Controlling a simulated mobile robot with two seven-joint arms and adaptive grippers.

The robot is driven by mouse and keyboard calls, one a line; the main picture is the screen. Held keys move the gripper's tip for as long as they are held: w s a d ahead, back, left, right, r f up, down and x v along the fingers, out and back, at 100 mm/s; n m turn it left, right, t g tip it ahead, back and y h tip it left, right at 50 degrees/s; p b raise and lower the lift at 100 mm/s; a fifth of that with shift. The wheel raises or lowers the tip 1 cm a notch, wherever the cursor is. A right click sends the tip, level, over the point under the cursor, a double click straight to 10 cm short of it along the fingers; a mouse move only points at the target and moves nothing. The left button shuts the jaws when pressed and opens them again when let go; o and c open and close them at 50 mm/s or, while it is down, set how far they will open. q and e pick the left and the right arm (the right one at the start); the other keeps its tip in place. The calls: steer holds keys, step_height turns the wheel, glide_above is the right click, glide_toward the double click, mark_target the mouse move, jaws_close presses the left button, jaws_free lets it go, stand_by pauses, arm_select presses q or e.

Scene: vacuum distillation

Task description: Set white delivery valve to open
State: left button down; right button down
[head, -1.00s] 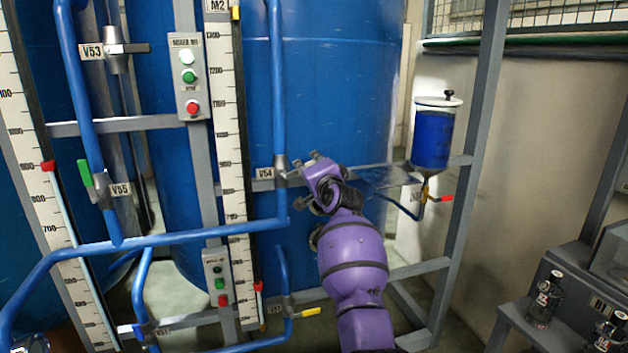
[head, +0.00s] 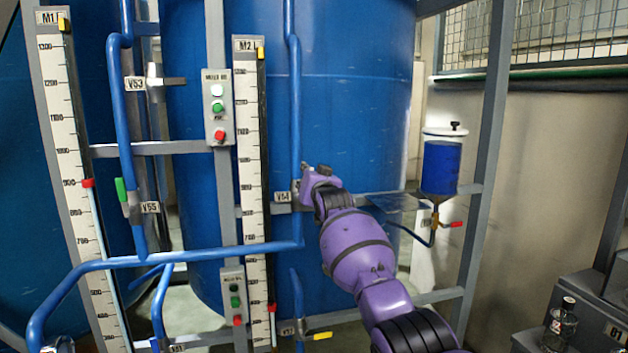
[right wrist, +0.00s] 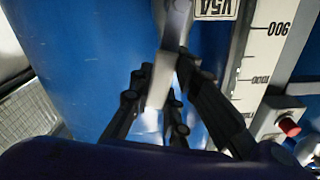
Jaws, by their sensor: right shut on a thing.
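The valve labelled V54 (head: 282,197) sits on a vertical blue pipe in front of the large blue tank. Its handle is mostly hidden by my gripper in the head view. In the right wrist view a pale white-grey lever (right wrist: 160,82) stands between the fingers, under the V54 label (right wrist: 214,8). My right gripper (head: 306,178) is at this valve. Its dark fingers (right wrist: 157,108) are shut on the white lever. Whether the lever lies along or across the pipe cannot be told clearly. My left gripper is not in view.
Valves V53 (head: 155,83) and V55 (head: 132,205), with a green handle, are to the left. A yellow-handled valve (head: 318,336) is below. Scales (head: 250,130) and a button box (head: 217,112) stand beside the pipe. A blue-filled vessel (head: 441,168) hangs to the right.

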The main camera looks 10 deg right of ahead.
steer(key=shift+a+r+n, duration=0.1)
steer(key=shift+a+n, duration=0.45)
steer(key=shift+n, duration=0.35)
steer(key=shift+a+n, duration=0.3)
steer(key=shift+n, duration=0.1)
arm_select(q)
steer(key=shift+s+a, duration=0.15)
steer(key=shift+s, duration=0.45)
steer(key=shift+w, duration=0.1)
arm_select(e)
steer(key=c, duration=1.6)
jaws_free()
steer(key=shift+c, duration=0.2)
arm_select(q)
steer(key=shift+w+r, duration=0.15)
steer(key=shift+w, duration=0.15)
arm_select(e)
steer(key=s, duration=1.2)
steer(key=shift+d, duration=0.2)
